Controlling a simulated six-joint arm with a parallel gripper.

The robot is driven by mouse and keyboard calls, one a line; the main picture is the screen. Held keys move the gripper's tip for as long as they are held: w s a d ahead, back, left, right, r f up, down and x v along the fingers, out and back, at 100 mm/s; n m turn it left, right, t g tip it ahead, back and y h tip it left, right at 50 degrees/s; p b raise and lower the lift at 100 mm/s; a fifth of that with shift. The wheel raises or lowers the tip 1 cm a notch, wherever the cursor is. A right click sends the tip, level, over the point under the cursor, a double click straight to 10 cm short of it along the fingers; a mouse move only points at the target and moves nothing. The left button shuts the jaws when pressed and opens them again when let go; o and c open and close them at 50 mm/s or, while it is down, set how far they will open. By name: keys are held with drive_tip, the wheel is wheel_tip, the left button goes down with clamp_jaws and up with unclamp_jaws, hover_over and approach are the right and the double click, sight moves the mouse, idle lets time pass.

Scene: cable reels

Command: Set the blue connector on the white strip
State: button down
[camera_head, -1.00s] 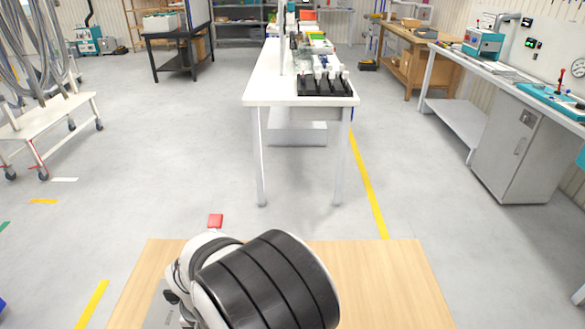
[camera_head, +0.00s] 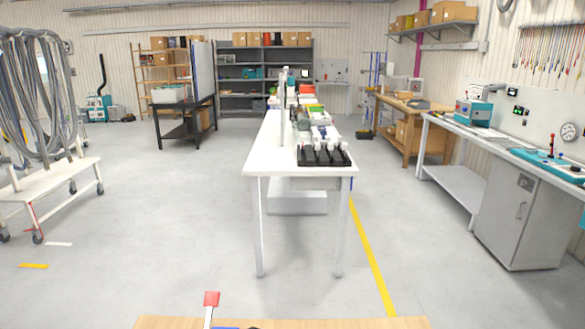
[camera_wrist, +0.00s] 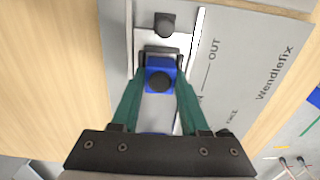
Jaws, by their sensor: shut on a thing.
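In the wrist view, my gripper (camera_wrist: 161,66) has its two green fingers closed on the sides of a blue connector (camera_wrist: 153,68) with a round black top. The connector is over the white strip (camera_wrist: 145,22), which runs up the picture beneath the fingers. I cannot tell whether the connector touches the strip. A dark block with a round knob (camera_wrist: 164,24) is on the strip just beyond the connector. Another bit of blue shows low between the fingers, mostly hidden. My gripper is out of the head view.
The strip lies on a grey panel (camera_wrist: 235,75) printed "OUT" and "Wendlefix", on a wooden tabletop (camera_wrist: 85,75). A white bench (camera_head: 268,150) stands beyond, across open floor.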

wheel_tip(320, 180, up, 8)
drive_tip(key=shift+f, duration=0.25)
